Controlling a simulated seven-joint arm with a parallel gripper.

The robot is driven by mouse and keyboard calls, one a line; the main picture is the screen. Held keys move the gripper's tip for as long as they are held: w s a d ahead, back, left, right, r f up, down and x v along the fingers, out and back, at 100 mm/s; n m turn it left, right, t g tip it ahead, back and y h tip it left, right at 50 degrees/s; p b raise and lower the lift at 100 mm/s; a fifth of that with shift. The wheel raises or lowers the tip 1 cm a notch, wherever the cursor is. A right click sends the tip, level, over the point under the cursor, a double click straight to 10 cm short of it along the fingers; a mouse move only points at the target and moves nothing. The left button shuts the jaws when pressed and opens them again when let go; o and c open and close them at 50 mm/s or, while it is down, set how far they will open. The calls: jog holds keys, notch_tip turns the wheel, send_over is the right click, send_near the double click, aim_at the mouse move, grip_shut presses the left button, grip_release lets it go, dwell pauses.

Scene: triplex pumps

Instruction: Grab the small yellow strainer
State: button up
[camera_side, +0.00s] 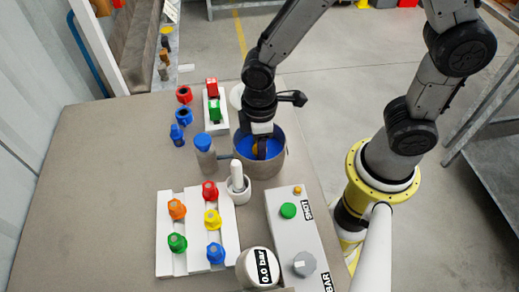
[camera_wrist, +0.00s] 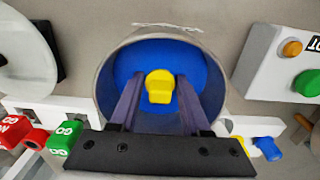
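The small yellow strainer (camera_wrist: 160,86) is inside a grey metal pot (camera_side: 260,168) with a blue interior. In the wrist view it shows between the two dark fingers of my gripper (camera_wrist: 160,79), with narrow gaps on both sides. In the side view my gripper (camera_side: 261,150) reaches down into the pot from above. The fingers are apart and nothing is clamped. I cannot tell how far the fingertips reach down beside the strainer.
The pot wall surrounds the fingers closely. A grey cylinder with a blue cap (camera_side: 203,150) and a white mortar with pestle (camera_side: 238,185) stand left of the pot. A control box (camera_side: 300,235), coloured valves on white boards (camera_side: 197,228) and red and green blocks (camera_side: 213,100) are nearby.

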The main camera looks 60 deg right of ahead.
grip_shut()
